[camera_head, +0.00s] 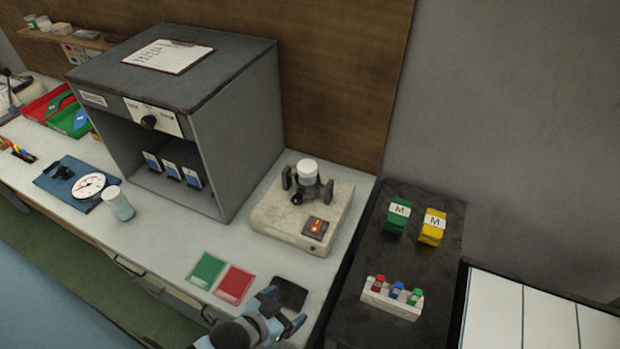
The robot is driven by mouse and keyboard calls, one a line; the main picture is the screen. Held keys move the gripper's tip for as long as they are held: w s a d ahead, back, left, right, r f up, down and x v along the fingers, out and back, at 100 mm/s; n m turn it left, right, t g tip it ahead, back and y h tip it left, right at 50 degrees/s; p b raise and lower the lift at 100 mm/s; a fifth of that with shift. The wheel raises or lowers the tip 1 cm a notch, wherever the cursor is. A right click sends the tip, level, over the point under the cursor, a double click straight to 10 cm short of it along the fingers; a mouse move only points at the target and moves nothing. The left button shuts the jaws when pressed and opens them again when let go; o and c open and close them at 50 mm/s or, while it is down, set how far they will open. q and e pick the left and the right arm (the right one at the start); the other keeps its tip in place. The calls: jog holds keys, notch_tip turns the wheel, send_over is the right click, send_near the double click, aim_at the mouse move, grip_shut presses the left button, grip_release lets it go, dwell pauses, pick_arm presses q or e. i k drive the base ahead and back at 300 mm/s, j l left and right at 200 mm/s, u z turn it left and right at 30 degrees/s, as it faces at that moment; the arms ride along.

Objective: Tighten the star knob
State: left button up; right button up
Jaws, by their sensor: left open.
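A beige box-shaped device (265,212) stands on the white bench, with a dark clamp-like fixture around a white-capped container (307,171) on top. A small black knob (297,199) sits at the front of this fixture; it may be the star knob, but its shape is too small to tell. Another black knob (148,122) is on the front panel of the grey cabinet. My left gripper (285,309) is open and empty at the bottom, over the bench's front edge, in front of the device and apart from it. My right gripper is not in view.
The grey cabinet (245,130) stands left of the device. Green (207,270) and red (234,284) cards and a black pad (289,294) lie near my gripper. A jar (118,203) stands farther left. A dark side table (360,325) holds a small rack (392,300).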

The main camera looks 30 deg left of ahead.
aim_at(297, 199)
jog(key=k+j+u, duration=0.15)
jog(key=u, duration=0.2)
jog(key=k+j+u, duration=0.15)
jog(key=u, duration=0.2)
